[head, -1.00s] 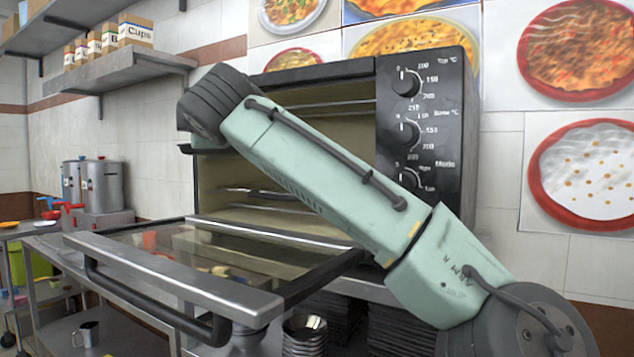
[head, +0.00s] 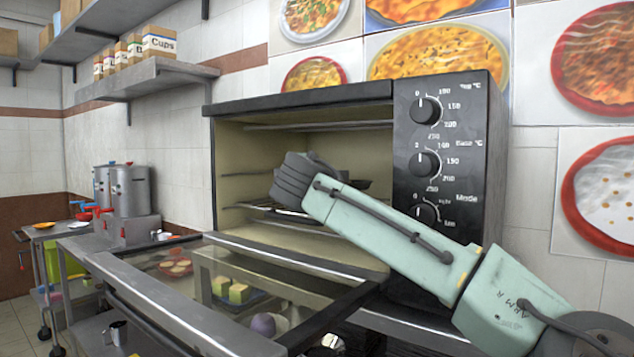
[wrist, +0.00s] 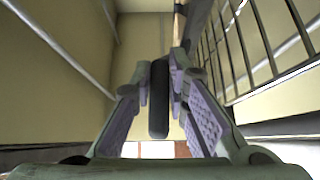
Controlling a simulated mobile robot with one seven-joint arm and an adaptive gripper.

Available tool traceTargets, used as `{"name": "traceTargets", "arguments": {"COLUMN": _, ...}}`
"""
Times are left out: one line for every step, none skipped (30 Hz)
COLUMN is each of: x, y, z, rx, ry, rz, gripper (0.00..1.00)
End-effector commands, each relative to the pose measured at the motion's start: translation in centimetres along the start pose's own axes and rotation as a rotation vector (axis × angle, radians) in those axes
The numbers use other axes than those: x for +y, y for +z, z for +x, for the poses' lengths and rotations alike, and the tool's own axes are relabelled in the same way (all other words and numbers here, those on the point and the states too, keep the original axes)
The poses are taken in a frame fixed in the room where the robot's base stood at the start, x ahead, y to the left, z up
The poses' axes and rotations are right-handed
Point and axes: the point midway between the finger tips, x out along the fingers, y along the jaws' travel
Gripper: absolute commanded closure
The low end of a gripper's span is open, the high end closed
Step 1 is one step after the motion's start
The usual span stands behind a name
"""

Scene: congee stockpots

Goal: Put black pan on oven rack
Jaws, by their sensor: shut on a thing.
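My gripper (wrist: 160,88) is shut on the black handle of the black pan (wrist: 159,105), with a purple-padded finger on each side of it. The pan's body is hard to make out in the wrist view. In the head view a dark part of the pan (head: 355,183) shows inside the oven, just behind my arm, which hides the gripper. The wire oven rack (head: 262,211) lies across the lower part of the cavity; its bars (wrist: 240,50) also show at right in the wrist view. I cannot tell whether the pan touches the rack.
The oven (head: 300,103) has its glass door (head: 190,290) folded down in front. The knob panel (head: 440,150) borders the opening on the right. Another rack (head: 320,126) sits near the cavity's top. Metal urns (head: 130,190) stand at left.

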Motion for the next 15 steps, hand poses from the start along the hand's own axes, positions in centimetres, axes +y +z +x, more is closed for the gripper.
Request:
{"name": "traceTargets", "arguments": {"x": 0.3, "y": 0.9, "z": 0.3, "rx": -0.003, "ry": 0.002, "rz": -0.001, "gripper": 1.0}}
{"name": "traceTargets", "arguments": {"x": 0.3, "y": 1.2, "z": 0.4, "rx": -0.001, "ry": 0.002, "rz": -0.001, "gripper": 1.0}}
{"name": "traceTargets", "arguments": {"x": 0.2, "y": 1.5, "z": 0.6, "rx": 0.0, "ry": 0.003, "rz": -0.001, "gripper": 1.0}}
{"name": "traceTargets", "arguments": {"x": 0.1, "y": 1.7, "z": 0.8, "rx": 0.0, "ry": 0.002, "rz": -0.001, "gripper": 1.0}}
{"name": "traceTargets", "arguments": {"x": 0.1, "y": 1.9, "z": 0.8, "rx": 0.001, "ry": 0.003, "rz": -0.002, "gripper": 1.0}}
{"name": "traceTargets", "arguments": {"x": 0.0, "y": 2.0, "z": 0.9, "rx": 0.001, "ry": 0.003, "rz": -0.002, "gripper": 1.0}}
{"name": "traceTargets", "arguments": {"x": 0.0, "y": 2.1, "z": 1.0, "rx": 0.001, "ry": 0.003, "rz": -0.002, "gripper": 1.0}}
{"name": "traceTargets", "arguments": {"x": 0.0, "y": 2.3, "z": 1.0, "rx": 0.001, "ry": 0.003, "rz": -0.002, "gripper": 1.0}}
{"name": "traceTargets", "arguments": {"x": 0.0, "y": 2.6, "z": 1.1, "rx": 0.0, "ry": 0.003, "rz": -0.002, "gripper": 1.0}}
{"name": "traceTargets", "arguments": {"x": 0.0, "y": 2.8, "z": 1.2, "rx": 0.0, "ry": 0.003, "rz": -0.001, "gripper": 1.0}}
{"name": "traceTargets", "arguments": {"x": 0.0, "y": 3.1, "z": 1.3, "rx": 0.0, "ry": 0.003, "rz": -0.001, "gripper": 1.0}}
{"name": "traceTargets", "arguments": {"x": 0.0, "y": 3.5, "z": 1.5, "rx": 0.0, "ry": 0.003, "rz": -0.002, "gripper": 1.0}}
{"name": "traceTargets", "arguments": {"x": -0.6, "y": 3.3, "z": 1.5, "rx": 0.001, "ry": 0.001, "rz": -0.004, "gripper": 1.0}}
{"name": "traceTargets", "arguments": {"x": -0.9, "y": 3.3, "z": 1.5, "rx": 0.001, "ry": 0.001, "rz": -0.003, "gripper": 1.0}}
{"name": "traceTargets", "arguments": {"x": -1.4, "y": 3.3, "z": 1.5, "rx": 0.001, "ry": 0.001, "rz": -0.005, "gripper": 1.0}}
